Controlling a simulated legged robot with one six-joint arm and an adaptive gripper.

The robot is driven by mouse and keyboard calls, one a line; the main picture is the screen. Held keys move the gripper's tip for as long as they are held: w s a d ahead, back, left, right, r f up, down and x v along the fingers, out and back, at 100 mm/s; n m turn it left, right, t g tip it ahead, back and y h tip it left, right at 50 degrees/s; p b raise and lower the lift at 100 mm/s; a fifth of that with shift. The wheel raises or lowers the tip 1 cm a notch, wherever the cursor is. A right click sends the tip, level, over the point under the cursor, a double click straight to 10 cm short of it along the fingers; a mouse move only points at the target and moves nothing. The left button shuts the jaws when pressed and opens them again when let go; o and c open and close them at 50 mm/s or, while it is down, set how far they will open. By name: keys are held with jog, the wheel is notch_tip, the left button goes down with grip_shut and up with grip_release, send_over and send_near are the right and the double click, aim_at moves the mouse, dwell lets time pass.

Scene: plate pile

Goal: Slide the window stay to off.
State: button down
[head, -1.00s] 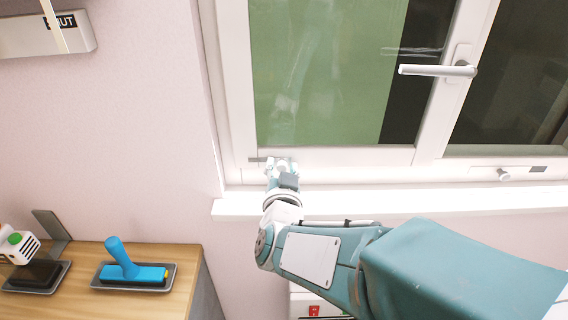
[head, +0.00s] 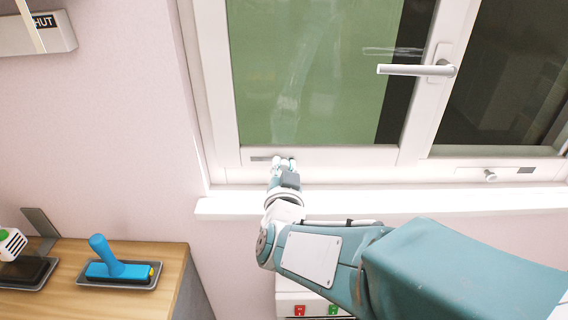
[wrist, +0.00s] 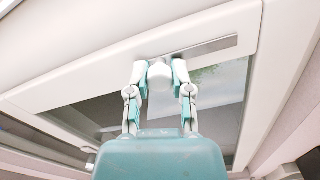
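The window stay's pale knob (wrist: 160,75) sits between the fingertips of my gripper (wrist: 161,70) in the wrist view, with a finger against each side. A grey strip (wrist: 206,48) runs from beside the knob to the right there. In the head view my gripper (head: 283,162) is at the lower left of the left window's frame, and its fingers hide the knob. The grey strip (head: 260,158) shows just left of the fingers.
A window handle (head: 417,69) is higher up at the right. Another small knob (head: 490,175) sits on the lower frame at far right. The sill (head: 420,205) passes behind my arm. A wooden counter (head: 165,265) at lower left holds a blue-handled tool (head: 118,268).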

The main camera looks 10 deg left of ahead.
jog(key=c, duration=0.6)
grip_release()
jog(key=shift+w+a+f, duration=0.1)
jog(key=shift+f, duration=0.15)
jog(key=shift+c, duration=0.2)
jog(key=shift+o, duration=0.7)
jog(key=shift+d+r, duration=0.15)
jog(key=shift+d, duration=0.55)
jog(key=shift+s+a, duration=0.2)
jog(key=shift+a, duration=0.25)
jog(key=v, duration=0.7)
jog(key=shift+d, duration=0.15)
jog(key=shift+d, duration=0.1)
